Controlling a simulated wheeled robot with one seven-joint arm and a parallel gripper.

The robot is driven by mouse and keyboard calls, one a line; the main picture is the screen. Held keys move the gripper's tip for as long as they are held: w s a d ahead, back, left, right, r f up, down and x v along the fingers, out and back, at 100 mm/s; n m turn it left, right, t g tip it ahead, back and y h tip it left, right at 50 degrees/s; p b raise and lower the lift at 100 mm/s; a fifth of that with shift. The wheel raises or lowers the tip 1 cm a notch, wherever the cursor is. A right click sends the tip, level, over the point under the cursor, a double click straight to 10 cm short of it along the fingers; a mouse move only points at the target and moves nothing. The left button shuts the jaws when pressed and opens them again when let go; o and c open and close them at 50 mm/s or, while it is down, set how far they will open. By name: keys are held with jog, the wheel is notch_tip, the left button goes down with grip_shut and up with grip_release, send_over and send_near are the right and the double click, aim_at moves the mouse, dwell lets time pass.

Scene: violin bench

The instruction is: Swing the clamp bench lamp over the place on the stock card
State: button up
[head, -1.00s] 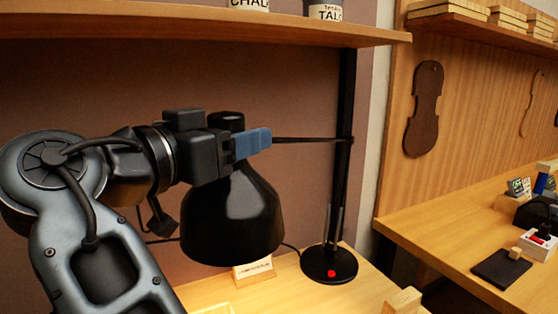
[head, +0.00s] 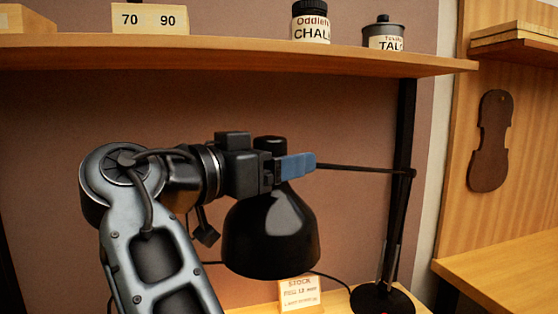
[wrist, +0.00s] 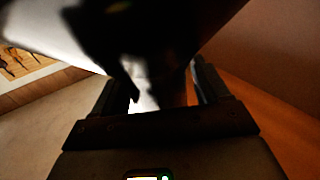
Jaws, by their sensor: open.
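The black clamp bench lamp has a bell-shaped shade (head: 270,240) hanging open side down, with a thin arm (head: 360,169) running right to its post. The stock card (head: 300,293), pale with printed lines, stands on the bench below and slightly right of the shade; its top is close under the shade's rim in the picture. My gripper (head: 297,166), with blue fingers, is open at the top of the shade, where the lamp arm begins. In the wrist view my fingers (wrist: 157,88) stand apart with a dark, blurred part of the lamp ahead; contact cannot be told.
A shelf (head: 240,55) crosses above, holding a chalk jar (head: 311,22), a talc tin (head: 384,36) and a block marked 70 and 90 (head: 150,18). The lamp's round base (head: 380,299) stands right of the card. A dark violin shape (head: 490,142) hangs at right.

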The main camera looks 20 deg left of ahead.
jog(key=b+v, duration=0.1)
jog(key=v, duration=0.7)
jog(key=shift+d+b, duration=0.1)
jog(key=shift+b, duration=0.25)
jog(key=shift+f, duration=0.1)
